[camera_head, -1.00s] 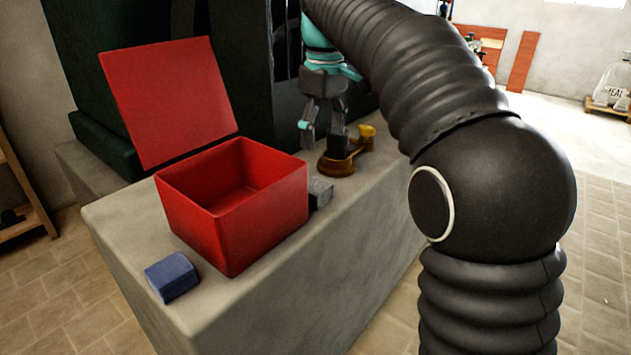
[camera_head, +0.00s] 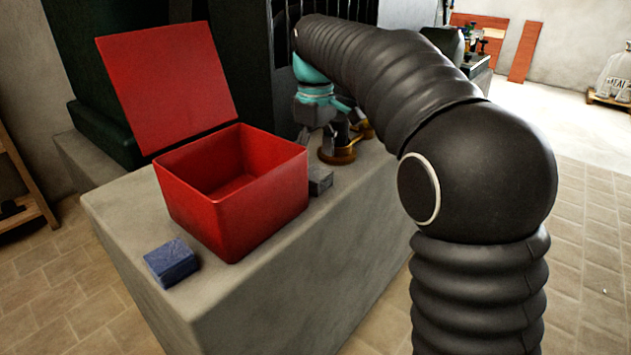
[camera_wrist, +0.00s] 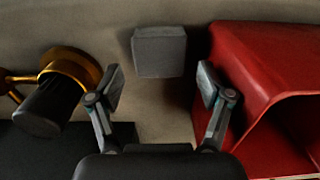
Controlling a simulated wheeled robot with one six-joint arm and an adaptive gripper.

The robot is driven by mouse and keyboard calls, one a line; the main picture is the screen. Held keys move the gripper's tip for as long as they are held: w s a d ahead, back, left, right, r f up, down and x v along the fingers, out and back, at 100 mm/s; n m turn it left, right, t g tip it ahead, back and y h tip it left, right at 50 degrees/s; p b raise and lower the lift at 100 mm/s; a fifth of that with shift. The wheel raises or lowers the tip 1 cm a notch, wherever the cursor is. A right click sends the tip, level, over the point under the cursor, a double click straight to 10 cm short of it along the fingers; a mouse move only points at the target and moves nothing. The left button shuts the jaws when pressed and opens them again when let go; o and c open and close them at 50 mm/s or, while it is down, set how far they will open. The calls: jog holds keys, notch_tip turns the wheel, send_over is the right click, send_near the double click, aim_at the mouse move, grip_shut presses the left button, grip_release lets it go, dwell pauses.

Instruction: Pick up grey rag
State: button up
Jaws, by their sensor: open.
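The grey rag (camera_head: 320,180) is a small folded block on the stone ledge, close against the right side of the red box. In the wrist view the grey rag (camera_wrist: 159,52) lies just beyond my fingertips, between their lines and apart from both. My gripper (camera_wrist: 158,88) is open and empty, pointing down at the ledge. In the head view my gripper (camera_head: 322,135) is behind the red box's right corner, its fingers partly hidden.
The open red box (camera_head: 240,210) stands left of the rag, close to one finger in the wrist view. A brass object with a dark part (camera_wrist: 62,85) is on the other side. A blue folded cloth (camera_head: 171,263) lies at the ledge's front. Stone ledge (camera_head: 270,285) is bare in front.

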aim_at(315, 172)
notch_tip(315, 172, down, 5)
jog(key=shift+r, duration=0.15)
jog(key=c, duration=0.9)
jog(key=shift+r, duration=0.15)
jog(key=shift+r, duration=0.65)
notch_tip(315, 172, up, 3)
jog(key=shift+f, duration=0.15)
jog(key=s+d+r, duration=0.1)
jog(key=d+r, duration=0.1)
jog(key=d, duration=0.1)
jog(key=s+d+r, duration=0.2)
jog(key=d, duration=0.2)
jog(key=s+d+r, duration=0.1)
jog(key=d+r, duration=0.1)
jog(key=d, duration=0.1)
jog(key=shift+s+d+r, duration=0.35)
jog(key=shift+s+r, duration=0.05)
